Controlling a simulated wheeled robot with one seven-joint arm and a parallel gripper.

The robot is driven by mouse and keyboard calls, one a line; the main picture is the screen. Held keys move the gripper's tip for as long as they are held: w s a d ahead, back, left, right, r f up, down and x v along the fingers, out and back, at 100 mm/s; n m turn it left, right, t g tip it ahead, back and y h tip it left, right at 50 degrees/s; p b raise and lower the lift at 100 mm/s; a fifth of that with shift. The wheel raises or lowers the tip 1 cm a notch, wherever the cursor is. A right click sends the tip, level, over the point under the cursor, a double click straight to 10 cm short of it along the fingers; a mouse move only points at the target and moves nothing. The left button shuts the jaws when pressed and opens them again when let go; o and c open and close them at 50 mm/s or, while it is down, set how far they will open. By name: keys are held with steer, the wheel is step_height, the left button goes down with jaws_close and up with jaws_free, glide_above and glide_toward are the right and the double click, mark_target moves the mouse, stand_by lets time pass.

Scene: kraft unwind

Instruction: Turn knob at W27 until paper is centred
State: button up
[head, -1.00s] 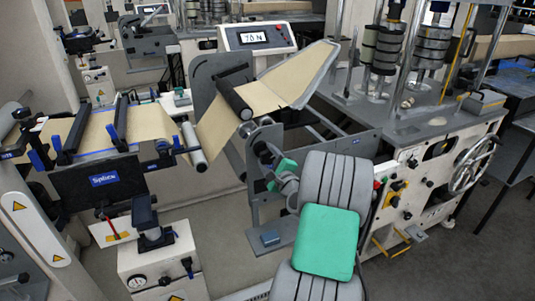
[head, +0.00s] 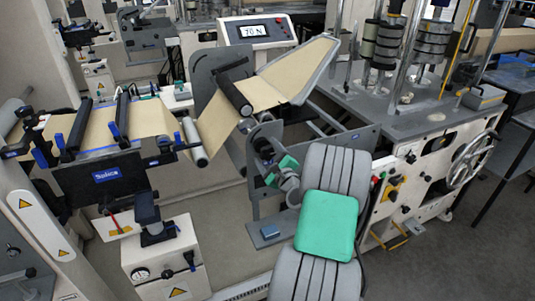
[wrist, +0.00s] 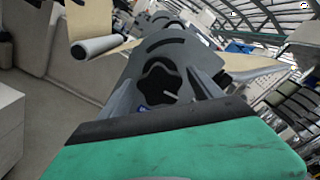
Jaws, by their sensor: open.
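A black lobed knob (wrist: 160,85) with a white pointer mark sits on a grey plate (wrist: 170,48) in the wrist view. My gripper (wrist: 164,90) is open, with one grey finger on each side of the knob. I cannot tell whether the fingers touch it. In the head view my gripper (head: 272,163) is at the unwind stand's front, largely hiding the knob. The brown paper (head: 222,118) runs from the splice table over rollers and up to the right. I cannot tell whether it is centred.
A display (head: 257,30) above the web seems to read 70 N. The splice table (head: 107,175) stands at left, and a white machine with a handwheel (head: 473,160) at right.

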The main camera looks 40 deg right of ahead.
steer(key=b+v, duration=0.1)
steer(key=v, duration=0.5)
steer(key=shift+s+b, duration=0.15)
steer(key=shift+b, duration=0.15)
steer(key=shift+s+a+r, duration=0.1)
steer(key=shift+s+a, duration=0.05)
steer(key=shift+s, duration=0.15)
